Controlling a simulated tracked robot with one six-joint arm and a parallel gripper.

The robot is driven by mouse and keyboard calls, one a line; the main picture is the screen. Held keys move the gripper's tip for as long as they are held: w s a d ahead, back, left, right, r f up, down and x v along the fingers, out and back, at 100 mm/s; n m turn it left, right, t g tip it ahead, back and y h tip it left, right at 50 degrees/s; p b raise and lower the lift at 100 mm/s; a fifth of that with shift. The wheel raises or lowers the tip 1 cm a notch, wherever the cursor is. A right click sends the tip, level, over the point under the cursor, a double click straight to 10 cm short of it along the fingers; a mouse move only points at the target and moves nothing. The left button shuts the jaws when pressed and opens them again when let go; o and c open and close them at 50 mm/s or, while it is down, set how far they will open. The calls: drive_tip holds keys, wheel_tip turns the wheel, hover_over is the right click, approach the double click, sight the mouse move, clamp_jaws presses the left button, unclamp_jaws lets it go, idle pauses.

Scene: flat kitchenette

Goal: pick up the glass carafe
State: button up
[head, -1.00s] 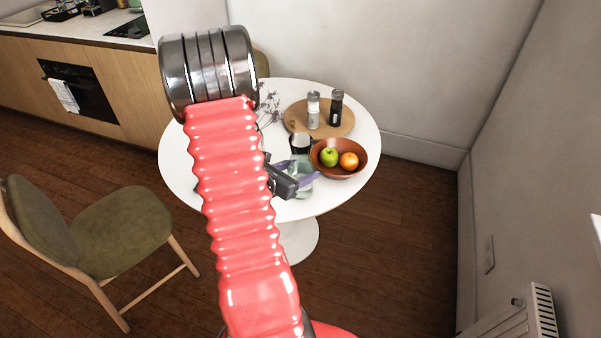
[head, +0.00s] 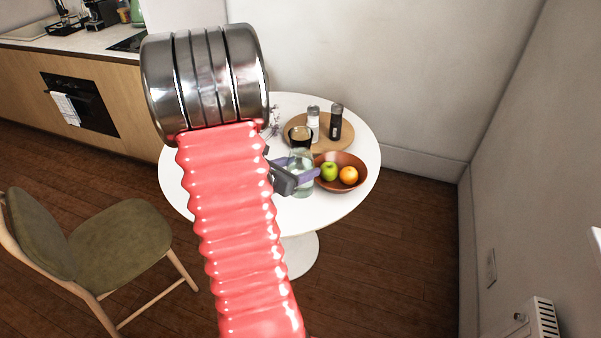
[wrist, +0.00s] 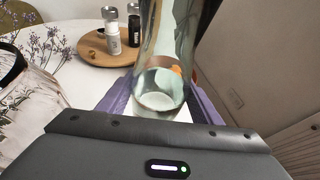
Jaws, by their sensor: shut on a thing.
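The glass carafe (head: 300,158) is clear, pale green, with a dark top, and stands upright in the head view, in front of the fruit bowl. In the wrist view the carafe (wrist: 161,88) rises between the two purple fingers of my gripper (wrist: 160,108). My gripper (head: 300,178) is shut on the carafe from the left in the head view. My red arm hides part of the table. Whether the carafe's base touches the table cannot be told.
The round white table (head: 345,208) holds a brown bowl (head: 350,186) with a green apple and an orange, close beside the carafe. A wooden board (head: 322,142) with two shakers lies behind. A glass vase (wrist: 25,110) with purple sprigs stands left in the wrist view. A chair (head: 110,240) is at left.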

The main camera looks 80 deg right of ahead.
drive_tip(key=shift+r, duration=0.8)
drive_tip(key=shift+r, duration=0.15)
